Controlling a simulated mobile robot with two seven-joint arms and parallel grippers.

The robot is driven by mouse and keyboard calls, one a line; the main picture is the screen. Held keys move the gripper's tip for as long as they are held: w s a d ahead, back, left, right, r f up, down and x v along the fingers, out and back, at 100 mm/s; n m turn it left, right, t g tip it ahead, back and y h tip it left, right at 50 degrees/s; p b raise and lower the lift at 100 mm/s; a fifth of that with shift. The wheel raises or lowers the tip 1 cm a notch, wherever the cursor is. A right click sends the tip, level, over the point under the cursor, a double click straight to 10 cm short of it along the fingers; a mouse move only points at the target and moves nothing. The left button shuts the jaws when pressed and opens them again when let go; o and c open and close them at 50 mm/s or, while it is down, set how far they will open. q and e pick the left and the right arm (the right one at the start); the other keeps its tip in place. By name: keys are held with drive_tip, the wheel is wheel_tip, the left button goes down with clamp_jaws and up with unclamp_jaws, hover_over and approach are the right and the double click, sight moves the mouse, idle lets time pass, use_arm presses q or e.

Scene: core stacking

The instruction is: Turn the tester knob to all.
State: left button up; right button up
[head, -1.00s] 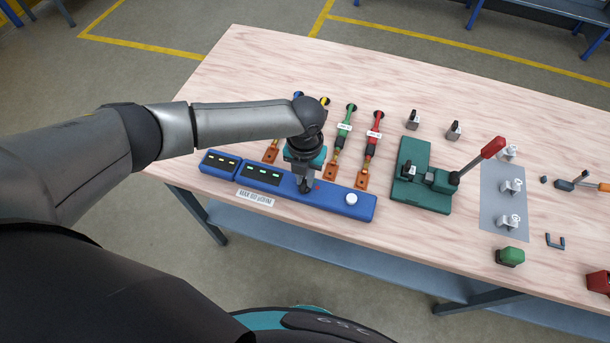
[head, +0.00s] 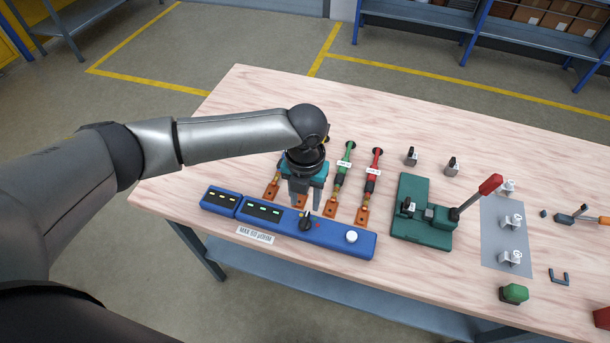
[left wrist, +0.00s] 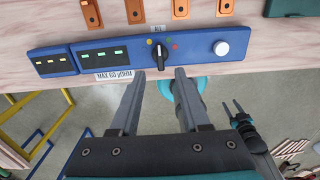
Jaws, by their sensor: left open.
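The tester (head: 275,225) is a long blue box with dark displays, a black knob (head: 305,222) and a white round button. In the left wrist view the knob (left wrist: 160,56) stands about upright, its long axis toward the ALL label (left wrist: 157,29), with small coloured dots around its top. My left gripper (head: 306,206) is open and empty, just above the knob and apart from it. In the left wrist view its two fingertips (left wrist: 159,76) lie either side of and short of the knob. What seems to be my right gripper (left wrist: 234,106) shows small at the right there.
Copper plates with coloured probes, including green (head: 345,160) and red (head: 373,165), lie behind the tester. A green fixture with a red-handled lever (head: 420,228) stands to the right. A MAX 60 label (head: 256,236) lies in front. The table's left back is clear.

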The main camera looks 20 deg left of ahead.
use_arm(q)
wheel_tip(320, 180, up, 8)
drive_tip(key=shift+d+f, duration=0.1)
idle(0.6)
